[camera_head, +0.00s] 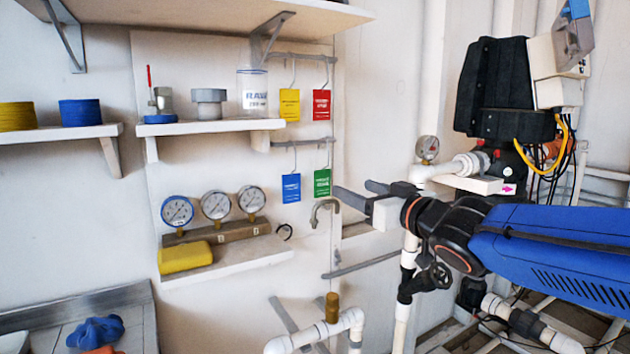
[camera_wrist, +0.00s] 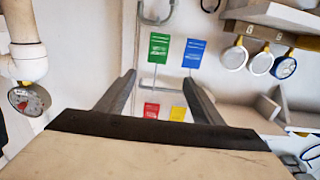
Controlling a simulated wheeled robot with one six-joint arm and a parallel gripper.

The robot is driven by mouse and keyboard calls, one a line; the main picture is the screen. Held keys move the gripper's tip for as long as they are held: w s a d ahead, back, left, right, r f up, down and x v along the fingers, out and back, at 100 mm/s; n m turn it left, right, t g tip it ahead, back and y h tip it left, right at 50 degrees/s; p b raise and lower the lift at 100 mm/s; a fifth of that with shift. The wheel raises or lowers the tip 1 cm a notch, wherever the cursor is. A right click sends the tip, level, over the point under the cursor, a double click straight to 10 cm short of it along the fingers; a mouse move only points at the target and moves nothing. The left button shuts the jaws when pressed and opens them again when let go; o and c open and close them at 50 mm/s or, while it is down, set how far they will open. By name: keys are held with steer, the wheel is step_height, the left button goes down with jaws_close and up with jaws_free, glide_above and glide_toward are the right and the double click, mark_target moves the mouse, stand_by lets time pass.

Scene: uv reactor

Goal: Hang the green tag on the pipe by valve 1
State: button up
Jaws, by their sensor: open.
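The green tag (camera_head: 322,183) hangs by a wire hook from the lower wall rail (camera_head: 300,143), right of the blue tag (camera_head: 291,187). My gripper (camera_head: 355,190) is open and empty, just right of the green tag and pointing left towards the wall. In the wrist view, which looks upside down, the green tag (camera_wrist: 158,48) shows beyond and between the open fingers (camera_wrist: 159,76). A white vertical pipe (camera_head: 403,318) runs behind my arm, with a dark handwheel valve (camera_head: 438,276) beside it. I cannot read which valve is 1.
Yellow (camera_head: 289,105) and red (camera_head: 321,105) tags hang above. Several gauges (camera_head: 215,205) stand on a small shelf left. A gauge (camera_head: 427,148) tops the pipework. A white elbow pipe (camera_head: 318,332) rises below.

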glide_toward(323, 173)
steer(key=x, duration=0.5)
steer(key=shift+a+f, duration=0.15)
steer(key=shift+f, duration=0.1)
steer(key=shift+x, duration=2.5)
steer(key=shift+w, duration=0.1)
steer(key=c, duration=1.2)
steer(key=shift+r, duration=0.2)
